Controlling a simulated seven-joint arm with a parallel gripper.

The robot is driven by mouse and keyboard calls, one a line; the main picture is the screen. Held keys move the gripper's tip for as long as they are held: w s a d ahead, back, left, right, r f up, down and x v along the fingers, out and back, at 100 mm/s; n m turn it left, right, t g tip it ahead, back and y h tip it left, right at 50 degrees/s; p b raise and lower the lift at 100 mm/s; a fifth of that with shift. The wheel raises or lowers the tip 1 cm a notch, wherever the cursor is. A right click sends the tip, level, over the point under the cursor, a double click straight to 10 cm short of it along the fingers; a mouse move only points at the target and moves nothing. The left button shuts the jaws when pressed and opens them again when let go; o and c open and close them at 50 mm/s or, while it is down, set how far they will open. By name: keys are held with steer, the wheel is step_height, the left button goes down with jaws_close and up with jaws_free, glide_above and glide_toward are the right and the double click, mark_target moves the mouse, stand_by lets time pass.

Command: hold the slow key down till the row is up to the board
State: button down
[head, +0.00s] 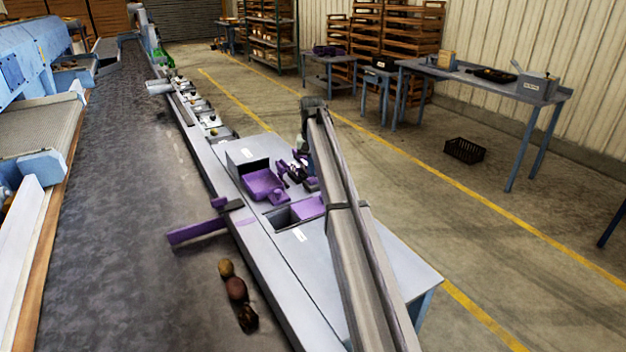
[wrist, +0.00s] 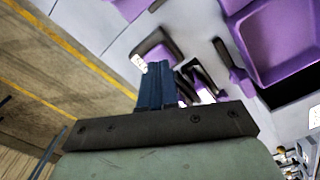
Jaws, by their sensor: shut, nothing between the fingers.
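My gripper (wrist: 155,80) is shut and empty in the wrist view, its blue fingers over a group of small dark and purple controls. A purple-topped dark control (wrist: 155,47) with a white label lies just beyond the fingertips. I cannot read which is the slow key, nor tell whether the fingers touch or press one. In the head view the controls (head: 291,174) stand on the grey side table, partly behind my arm. The purple board (head: 197,231) reaches out over the dark belt. The row lies below it in the picture: a tan potato (head: 226,268), a reddish potato (head: 236,289) and a dark lump (head: 248,319). A gap shows between the tan potato and board.
The belt (head: 120,190) runs along the left. Labelled trays (head: 208,120) line its far edge.

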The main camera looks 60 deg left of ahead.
mark_target(312, 179)
steer(key=shift+f, duration=1.1)
steer(key=shift+r, duration=0.1)
stand_by(1.9)
steer(key=shift+r, duration=3.45)
